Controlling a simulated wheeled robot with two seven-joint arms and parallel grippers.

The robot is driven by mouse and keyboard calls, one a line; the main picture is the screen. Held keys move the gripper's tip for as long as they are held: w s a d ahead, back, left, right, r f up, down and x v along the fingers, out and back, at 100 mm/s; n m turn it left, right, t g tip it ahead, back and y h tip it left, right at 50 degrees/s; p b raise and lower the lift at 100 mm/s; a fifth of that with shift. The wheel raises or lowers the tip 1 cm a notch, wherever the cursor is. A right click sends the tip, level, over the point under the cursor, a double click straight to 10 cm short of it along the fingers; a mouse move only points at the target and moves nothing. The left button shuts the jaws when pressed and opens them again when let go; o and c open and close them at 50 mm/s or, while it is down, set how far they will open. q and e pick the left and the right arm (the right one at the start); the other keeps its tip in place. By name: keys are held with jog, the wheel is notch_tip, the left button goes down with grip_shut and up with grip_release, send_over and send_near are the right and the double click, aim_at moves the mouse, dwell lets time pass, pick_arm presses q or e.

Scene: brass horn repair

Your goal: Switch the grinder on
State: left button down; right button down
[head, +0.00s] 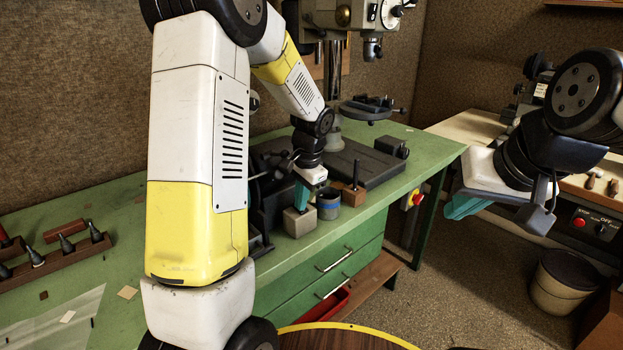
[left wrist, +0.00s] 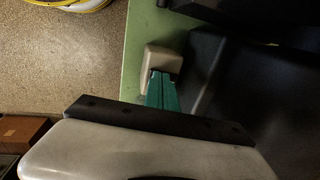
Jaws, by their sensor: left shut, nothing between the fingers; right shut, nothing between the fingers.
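A dark machine (head: 266,205), perhaps the grinder, stands on the green bench, largely hidden behind my left arm. A small beige box (head: 299,222) sits beside it near the bench's front edge; it also shows in the left wrist view (left wrist: 163,58). I cannot make out a switch on it. My left gripper (head: 301,206) is shut and empty, its teal fingers pointing down at the top of the box. In the left wrist view its fingertips (left wrist: 160,76) overlap the box; I cannot tell whether they touch. My right gripper (head: 462,207) is shut and empty, in the air at the right.
A grey-blue cup (head: 328,204) and a wooden block with a dark handle (head: 354,193) stand just right of the box. A drill press (head: 350,15) rises behind. A control panel (head: 592,223) with a red button is at far right. Tools in a wooden rack (head: 60,252) lie left.

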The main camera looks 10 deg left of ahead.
pick_arm(q)
notch_tip(320, 180, up, 14)
jog(key=s+d, duration=0.1)
jog(key=shift+s+d, duration=0.15)
jog(key=shift+d, duration=0.15)
jog(key=shift+f, duration=0.1)
send_near(304, 212)
jog(key=w+a+f, duration=0.1)
jog(key=f, duration=0.1)
jog(key=w+a+f, duration=0.1)
jog(key=f, duration=0.1)
jog(key=a+f, duration=0.1)
jog(key=f, duration=0.1)
jog(key=shift+w+a, duration=0.35)
jog(key=shift+w, duration=0.05)
jog(key=shift+f, duration=0.1)
